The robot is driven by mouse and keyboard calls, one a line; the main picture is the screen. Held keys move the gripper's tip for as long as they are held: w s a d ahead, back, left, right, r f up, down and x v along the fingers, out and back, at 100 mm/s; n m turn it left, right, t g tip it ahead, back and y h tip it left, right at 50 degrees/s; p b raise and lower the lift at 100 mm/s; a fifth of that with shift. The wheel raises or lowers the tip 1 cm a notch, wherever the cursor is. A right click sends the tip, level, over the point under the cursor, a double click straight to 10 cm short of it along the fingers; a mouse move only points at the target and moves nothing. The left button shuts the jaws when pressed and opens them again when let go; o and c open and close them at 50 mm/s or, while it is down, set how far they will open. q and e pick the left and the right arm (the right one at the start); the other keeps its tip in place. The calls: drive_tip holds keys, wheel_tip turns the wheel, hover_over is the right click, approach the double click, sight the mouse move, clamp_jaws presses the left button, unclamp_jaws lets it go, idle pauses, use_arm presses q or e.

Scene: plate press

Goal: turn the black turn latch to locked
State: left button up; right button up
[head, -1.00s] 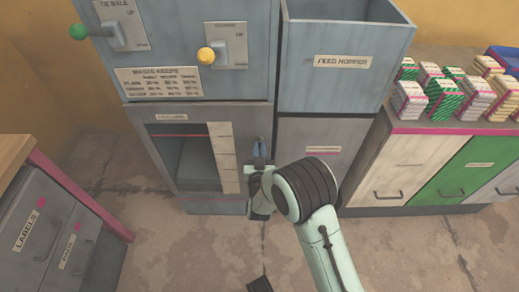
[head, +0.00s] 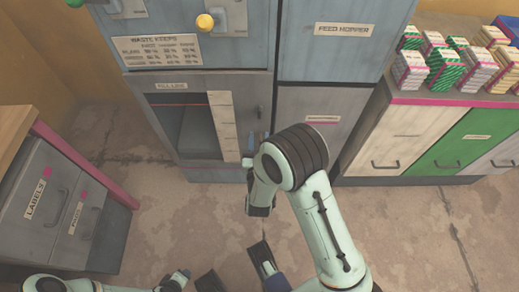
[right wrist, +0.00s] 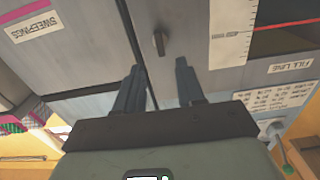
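The black turn latch (head: 259,112) is a small dark handle on the grey cabinet front, right of the fill-line window. It looks upright. In the right wrist view the latch (right wrist: 158,44) shows just beyond and between my fingertips, apart from them. My right gripper (head: 256,138) is below the latch in the head view. In the right wrist view my right gripper (right wrist: 158,66) is open, with nothing between its fingers. My left gripper (head: 181,277) is low at the bottom edge of the head view, far from the latch; its fingers are unclear.
The fill-line window (head: 184,128) is left of the latch, with a pale scale strip (head: 223,126). A sweepings panel (head: 312,132) is to the right. A grey drawer unit (head: 62,211) stands left. The floor in front is open.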

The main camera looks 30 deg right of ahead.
use_arm(q)
drive_tip(key=shift+s+d+r, duration=0.25)
drive_tip(key=shift+s, duration=0.25)
use_arm(e)
drive_tip(key=v, duration=0.5)
